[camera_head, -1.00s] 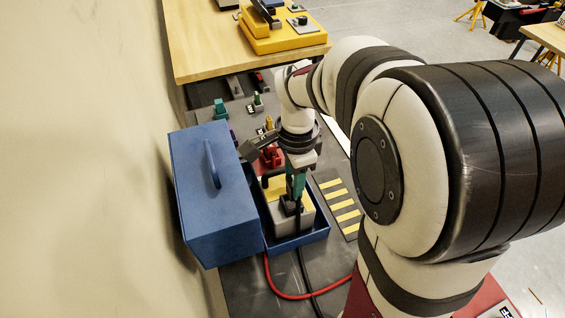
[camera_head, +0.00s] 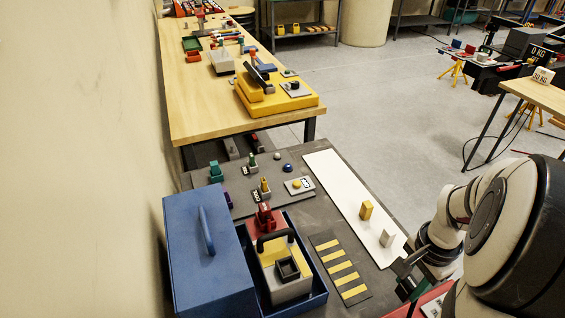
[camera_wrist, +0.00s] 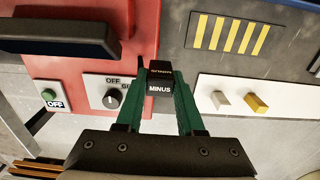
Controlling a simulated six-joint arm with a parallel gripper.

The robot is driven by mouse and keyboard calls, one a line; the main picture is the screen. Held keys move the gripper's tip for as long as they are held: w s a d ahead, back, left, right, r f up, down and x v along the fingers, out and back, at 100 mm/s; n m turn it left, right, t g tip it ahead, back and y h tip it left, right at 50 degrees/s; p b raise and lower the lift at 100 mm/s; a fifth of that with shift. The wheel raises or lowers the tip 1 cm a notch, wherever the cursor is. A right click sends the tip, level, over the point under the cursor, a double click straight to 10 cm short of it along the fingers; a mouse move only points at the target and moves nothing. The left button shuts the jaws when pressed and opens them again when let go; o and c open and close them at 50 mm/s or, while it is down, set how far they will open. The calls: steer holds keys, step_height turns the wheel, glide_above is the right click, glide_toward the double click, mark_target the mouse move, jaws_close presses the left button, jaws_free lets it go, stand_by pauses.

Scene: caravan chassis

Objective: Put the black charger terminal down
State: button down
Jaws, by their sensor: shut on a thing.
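My gripper (camera_wrist: 160,98) has its green fingers shut on the black charger terminal (camera_wrist: 160,82), a small black block marked MINUS. In the wrist view they are above the boundary between a red charger panel (camera_wrist: 75,65) and a dark work surface. In the head view my gripper (camera_head: 406,286) is at the lower right, beside the red charger (camera_head: 425,299) and near the end of the white strip. The terminal is hard to make out there. The battery (camera_head: 290,291), grey and yellow with a black handle, sits apart in the blue tray (camera_head: 318,302).
The charger panel has a green button (camera_wrist: 49,95) and a knob (camera_wrist: 113,98). A white strip (camera_head: 340,185) carries a yellow block (camera_head: 366,210) and a light block (camera_head: 387,238). A yellow-striped dark plate (camera_head: 325,246) lies left of it. A blue box (camera_head: 205,260) stands at left.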

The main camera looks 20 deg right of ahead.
steer(key=shift+s+d+f, duration=0.15)
steer(key=shift+s+f, duration=0.05)
steer(key=shift+f, duration=0.05)
steer(key=w+a+f, duration=0.1)
steer(key=w+f, duration=0.1)
steer(key=w, duration=0.1)
steer(key=w+a+f, duration=0.1)
steer(key=w+f, duration=0.1)
steer(key=w, duration=0.2)
steer(key=w+a+f, duration=0.2)
steer(key=w, duration=0.1)
steer(key=shift+w+f, duration=0.15)
steer(key=shift+f, duration=0.15)
steer(key=shift+w+a+f, duration=0.1)
steer(key=shift+w+f, duration=0.05)
steer(key=shift+f, duration=0.95)
steer(key=shift+w+a+f, duration=0.1)
steer(key=shift+w+f, duration=0.05)
steer(key=shift+f, duration=0.95)
steer(key=c, duration=0.5)
jaws_free()
steer(key=shift+f, duration=0.1)
